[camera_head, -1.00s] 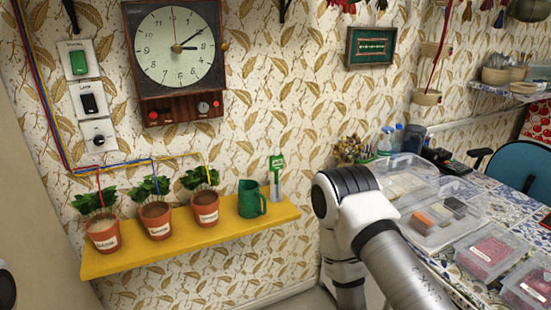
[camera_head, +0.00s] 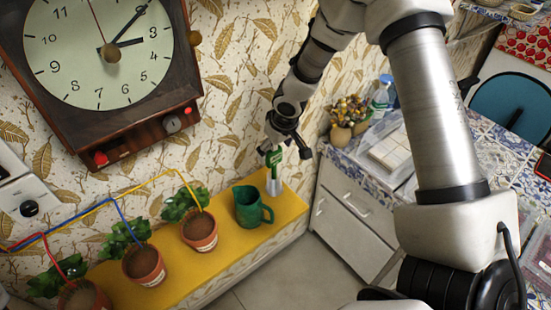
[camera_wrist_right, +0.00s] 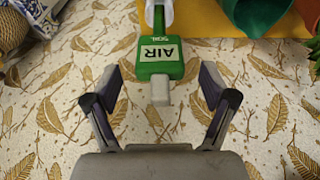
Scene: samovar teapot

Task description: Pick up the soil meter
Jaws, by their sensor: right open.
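The soil meter (camera_head: 273,160) is a green device with a white label. It stands upright in a pale holder at the right end of the yellow shelf (camera_head: 289,208). In the right wrist view the soil meter (camera_wrist_right: 160,55) shows its green body with "AIR" and "SOIL" lettering and a grey tip pointing toward the gripper. My right gripper (camera_head: 288,144) is just above the meter, partly overlapping its top. In the wrist view its open fingers (camera_wrist_right: 160,88) straddle the line of the grey tip, with gaps on both sides and nothing held. My left gripper is not in view.
A green pitcher (camera_head: 252,206) stands just left of the meter. Several potted plants with coloured wires line the shelf, the nearest being a terracotta pot (camera_head: 200,233). The patterned wall is close behind. A cabinet (camera_head: 345,225) and a tiled counter are to the right.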

